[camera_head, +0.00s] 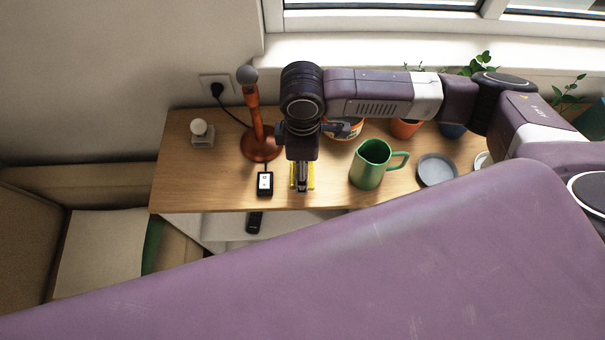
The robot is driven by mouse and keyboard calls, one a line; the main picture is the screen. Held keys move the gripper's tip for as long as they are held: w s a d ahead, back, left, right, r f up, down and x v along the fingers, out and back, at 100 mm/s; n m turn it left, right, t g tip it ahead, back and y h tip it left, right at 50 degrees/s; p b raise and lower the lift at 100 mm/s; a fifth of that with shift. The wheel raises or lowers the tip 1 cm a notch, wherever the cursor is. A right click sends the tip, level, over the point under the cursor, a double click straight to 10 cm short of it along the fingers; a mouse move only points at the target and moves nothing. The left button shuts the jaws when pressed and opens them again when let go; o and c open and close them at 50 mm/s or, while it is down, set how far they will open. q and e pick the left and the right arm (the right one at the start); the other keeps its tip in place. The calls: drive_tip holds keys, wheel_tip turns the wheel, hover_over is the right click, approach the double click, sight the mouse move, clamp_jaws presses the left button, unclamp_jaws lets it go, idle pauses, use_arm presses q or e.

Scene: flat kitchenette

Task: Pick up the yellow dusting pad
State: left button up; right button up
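The yellow dusting pad (311,176) lies near the front edge of the wooden tabletop (225,190). My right arm comes in from the right, and its gripper (302,187) points down over the pad. The gripper hides the middle of the pad, and yellow shows on both sides of it. The fingers look narrow from above. I cannot tell whether they are open or shut, or whether they touch the pad. My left gripper is not in view.
A black device (265,184) with a white face lies just left of the pad. An orange lamp (256,125) stands behind it. A green pitcher (369,166) and a grey dish (437,169) stand to the right. A dark remote (255,223) lies below the tabletop.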

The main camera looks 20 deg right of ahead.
wheel_tip(320, 180, up, 15)
drive_tip(key=b, duration=0.1)
drive_tip(key=shift+f, duration=0.2)
